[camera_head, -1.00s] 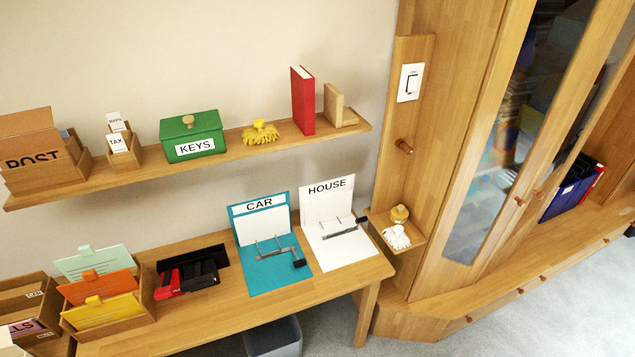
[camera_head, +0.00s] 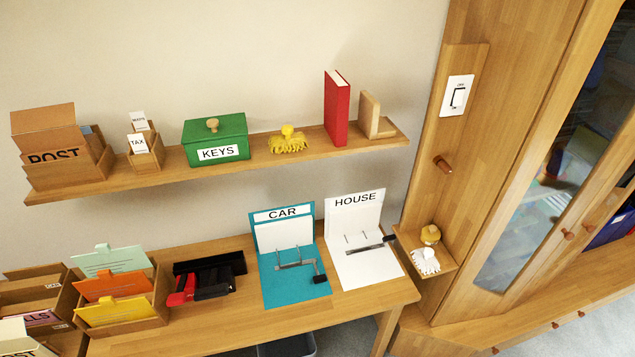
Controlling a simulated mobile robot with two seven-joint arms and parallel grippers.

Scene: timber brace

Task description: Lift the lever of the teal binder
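The teal binder (camera_head: 302,294), labelled CAR, lies open on the desk with its cover standing up against the wall side. Its metal lever mechanism (camera_head: 295,265) lies across the teal base, with a dark lever end (camera_head: 319,279) at the right. Two thin prongs rise from the mechanism in front of a white sheet (camera_head: 285,236). Neither of my grippers shows in the head view.
A white HOUSE binder (camera_head: 367,266) stands open just right of the teal one. A black tray with a red item (camera_head: 182,290) lies to its left. A shelf (camera_head: 225,165) runs above the desk. The desk front (camera_head: 230,320) is clear.

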